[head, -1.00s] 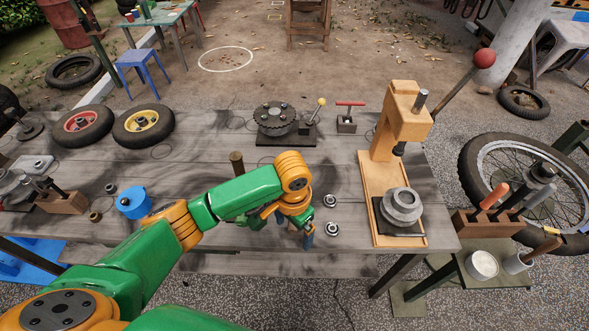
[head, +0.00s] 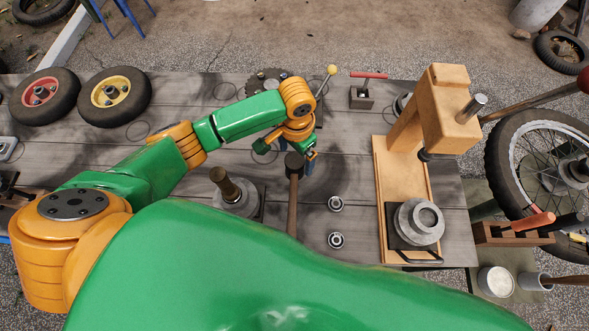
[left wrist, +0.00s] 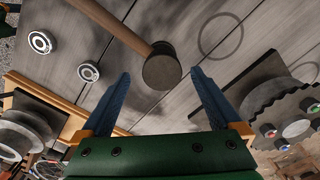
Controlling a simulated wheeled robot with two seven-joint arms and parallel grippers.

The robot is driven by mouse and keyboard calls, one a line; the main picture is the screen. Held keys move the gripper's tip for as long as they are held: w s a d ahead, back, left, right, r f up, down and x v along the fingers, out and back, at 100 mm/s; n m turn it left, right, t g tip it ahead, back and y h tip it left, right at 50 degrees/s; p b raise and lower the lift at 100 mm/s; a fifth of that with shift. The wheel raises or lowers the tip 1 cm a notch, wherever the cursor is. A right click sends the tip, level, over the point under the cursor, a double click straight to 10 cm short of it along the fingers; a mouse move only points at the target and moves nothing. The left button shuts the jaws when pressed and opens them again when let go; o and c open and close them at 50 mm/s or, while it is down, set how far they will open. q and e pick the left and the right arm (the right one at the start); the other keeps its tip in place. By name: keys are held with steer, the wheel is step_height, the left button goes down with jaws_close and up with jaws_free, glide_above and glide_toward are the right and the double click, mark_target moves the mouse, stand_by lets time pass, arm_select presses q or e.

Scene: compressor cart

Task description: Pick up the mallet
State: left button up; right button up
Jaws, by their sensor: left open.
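The mallet, with a dark cylindrical head (head: 294,160) and a brown wooden handle (head: 292,208), lies on the grey plank bench, its handle pointing toward the near edge. My left gripper (head: 297,154) is open at the mallet's head, its blue fingers pointing down. In the left wrist view the mallet's head (left wrist: 161,70) shows between and beyond the two open fingertips (left wrist: 162,75), with nothing gripped. The handle runs to the upper left there. Whether a finger touches the mallet I cannot tell. My right gripper is not in view.
Two ring bearings (head: 336,220) lie right of the handle. A wooden-handled tool (head: 226,187) stands left of it. A wooden press (head: 440,105) stands at the right, two wheels (head: 114,97) at the back left.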

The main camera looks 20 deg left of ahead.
mark_target(294, 161)
arm_select(q)
steer(key=f, duration=0.4)
steer(key=shift+s+a+f, duration=0.2)
steer(key=shift+a, duration=0.05)
steer(key=shift+w+f, duration=0.15)
steer(key=shift+w, duration=0.05)
steer(key=shift+s, duration=0.15)
steer(key=c, duration=0.9)
jaws_close()
